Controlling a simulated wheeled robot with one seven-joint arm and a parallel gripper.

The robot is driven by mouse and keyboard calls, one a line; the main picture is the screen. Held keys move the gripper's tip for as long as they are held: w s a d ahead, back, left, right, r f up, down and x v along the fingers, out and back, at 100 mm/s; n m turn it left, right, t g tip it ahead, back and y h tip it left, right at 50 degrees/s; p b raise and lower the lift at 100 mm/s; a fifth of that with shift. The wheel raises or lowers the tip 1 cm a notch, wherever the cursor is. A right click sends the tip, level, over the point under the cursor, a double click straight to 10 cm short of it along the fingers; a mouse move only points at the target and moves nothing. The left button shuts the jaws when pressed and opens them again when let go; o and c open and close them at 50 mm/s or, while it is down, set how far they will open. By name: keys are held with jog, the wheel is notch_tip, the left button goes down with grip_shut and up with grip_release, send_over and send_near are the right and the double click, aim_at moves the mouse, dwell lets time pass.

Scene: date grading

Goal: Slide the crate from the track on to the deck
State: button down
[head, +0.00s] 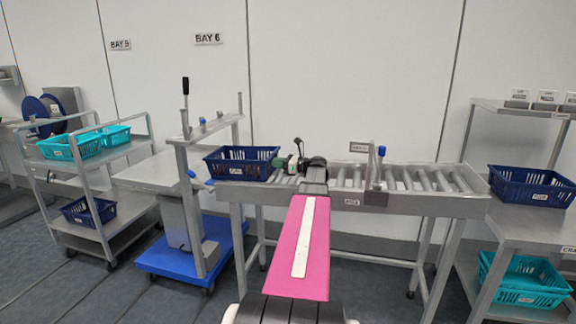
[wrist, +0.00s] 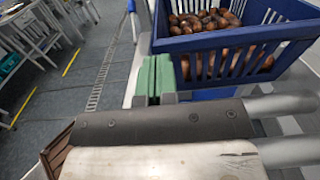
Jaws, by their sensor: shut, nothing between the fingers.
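A navy slotted crate (head: 240,170) sits upright at the left end of the roller track (head: 350,198). In the wrist view the crate (wrist: 240,44) is full of brown dates. The deck appears to be the grey steel top (head: 150,173) of the cart with a blue base, just left of the track's end. My gripper (head: 281,162) is at the crate's right end. Its green fingertips (wrist: 154,80) are shut together with nothing between them, close beside the crate's wall; I cannot tell whether they touch it.
A cart post with a black handle (head: 185,100) and a blue-tipped post (head: 380,165) on the track rise nearby. A trolley with teal crates (head: 70,147) stands left. A shelf with a navy crate (head: 530,187) and a teal crate (head: 522,282) stands right. The rollers right of my gripper are empty.

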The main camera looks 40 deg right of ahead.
jog(key=shift+x, duration=0.9)
